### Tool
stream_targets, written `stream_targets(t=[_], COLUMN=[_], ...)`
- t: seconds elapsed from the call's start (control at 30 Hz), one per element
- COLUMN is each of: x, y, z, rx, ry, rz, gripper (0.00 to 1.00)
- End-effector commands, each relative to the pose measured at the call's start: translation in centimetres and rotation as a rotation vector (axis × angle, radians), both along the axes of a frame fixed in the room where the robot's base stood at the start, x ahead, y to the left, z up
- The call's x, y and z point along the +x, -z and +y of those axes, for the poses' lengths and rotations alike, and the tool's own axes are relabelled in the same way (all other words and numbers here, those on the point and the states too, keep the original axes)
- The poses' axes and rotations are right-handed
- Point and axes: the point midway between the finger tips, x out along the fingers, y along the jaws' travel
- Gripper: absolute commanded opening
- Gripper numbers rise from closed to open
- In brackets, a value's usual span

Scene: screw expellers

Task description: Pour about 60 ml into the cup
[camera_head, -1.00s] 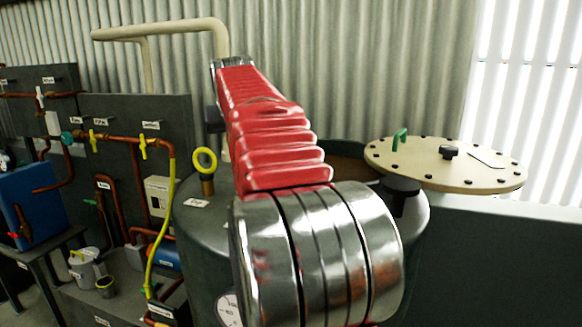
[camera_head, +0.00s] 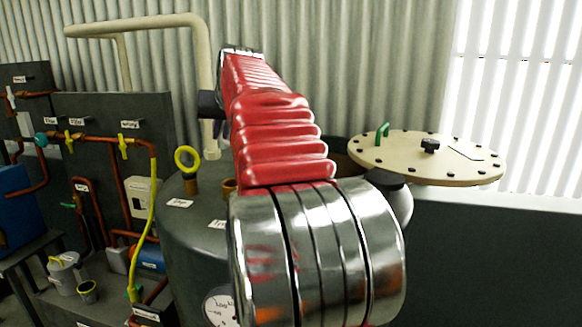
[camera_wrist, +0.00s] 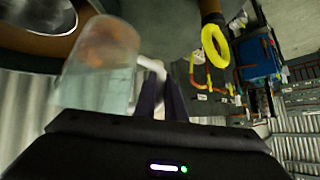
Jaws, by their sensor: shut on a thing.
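In the wrist view my gripper (camera_wrist: 163,98) is shut on the white handle of a clear jug (camera_wrist: 100,75). The jug holds pale, clear liquid, and a brownish patch shows through it. In the head view my red arm hides the jug and most of my gripper. A small brass cup-like fitting (camera_head: 230,186) sits on the grey tank top, just left of my arm. A small dark cup-like vessel (camera_head: 88,291) stands on the low bench at lower left. I cannot tell which of these is the task's cup.
The grey tank (camera_head: 190,230) has a yellow ring handle (camera_head: 187,159) and a gauge (camera_head: 221,308). Its cream lid (camera_head: 428,158) is swung aside to the right. A grey can (camera_head: 66,272) stands on the bench. Panels with copper pipes (camera_head: 100,142) stand at left.

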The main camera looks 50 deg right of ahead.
Motion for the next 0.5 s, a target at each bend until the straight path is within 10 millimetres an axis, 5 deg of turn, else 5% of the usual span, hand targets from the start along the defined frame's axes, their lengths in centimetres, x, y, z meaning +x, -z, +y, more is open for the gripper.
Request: stream_targets(t=[0.5], x=[-2.5], y=[-3.0], z=[-2.4], rx=[0.233], ry=[0.004], rz=[-0.245], gripper=[0.0])
